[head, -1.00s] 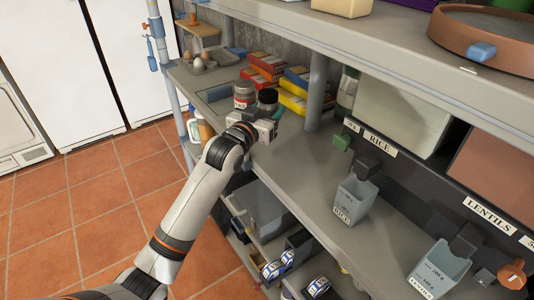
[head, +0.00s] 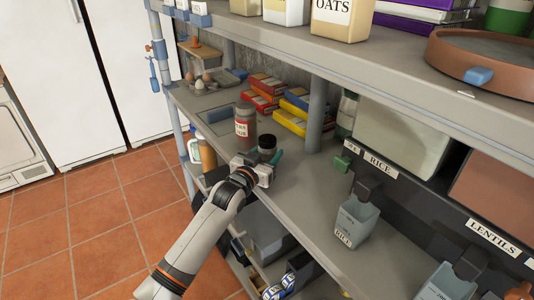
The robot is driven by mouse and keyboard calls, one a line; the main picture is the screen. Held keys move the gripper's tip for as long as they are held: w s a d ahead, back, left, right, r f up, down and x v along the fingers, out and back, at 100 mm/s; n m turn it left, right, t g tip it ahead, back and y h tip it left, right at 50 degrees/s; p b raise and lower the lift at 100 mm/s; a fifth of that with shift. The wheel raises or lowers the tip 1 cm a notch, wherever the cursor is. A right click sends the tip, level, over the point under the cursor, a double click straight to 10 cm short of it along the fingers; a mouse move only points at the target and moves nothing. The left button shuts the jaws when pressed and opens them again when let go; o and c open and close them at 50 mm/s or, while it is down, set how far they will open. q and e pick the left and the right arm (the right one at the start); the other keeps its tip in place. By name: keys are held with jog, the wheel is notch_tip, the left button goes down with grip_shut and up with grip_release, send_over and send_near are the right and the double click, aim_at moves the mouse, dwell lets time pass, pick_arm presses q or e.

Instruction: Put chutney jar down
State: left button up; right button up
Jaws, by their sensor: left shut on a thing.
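My left gripper (head: 264,165) is over the front part of the middle shelf (head: 300,180) and is shut on a small jar with a black lid, which I take as the chutney jar (head: 267,143). The gripper hides most of the jar's body, so I cannot tell whether its base touches the shelf. A teal piece shows at its right side. A taller jar (head: 244,125) with a grey-brown lid and a red and white label stands just behind and to the left, apart from it. My right gripper is not in view.
Red and yellow boxes (head: 290,118) lie behind the jars. A grey post (head: 316,108) stands to the right of them. Eggs in a tray (head: 205,82) sit at the far left. Bare shelf lies right of the gripper, before the rice dispenser (head: 357,220).

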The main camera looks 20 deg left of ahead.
pick_arm(q)
jog(key=o, duration=1.2)
jog(key=shift+r, duration=0.1)
jog(key=s, duration=0.4)
jog(key=s+a, duration=0.1)
jog(key=s, duration=0.3)
jog(key=s+a+b, duration=0.1)
jog(key=s, duration=0.3)
jog(key=shift+a, duration=0.15)
jog(key=shift+w, duration=0.1)
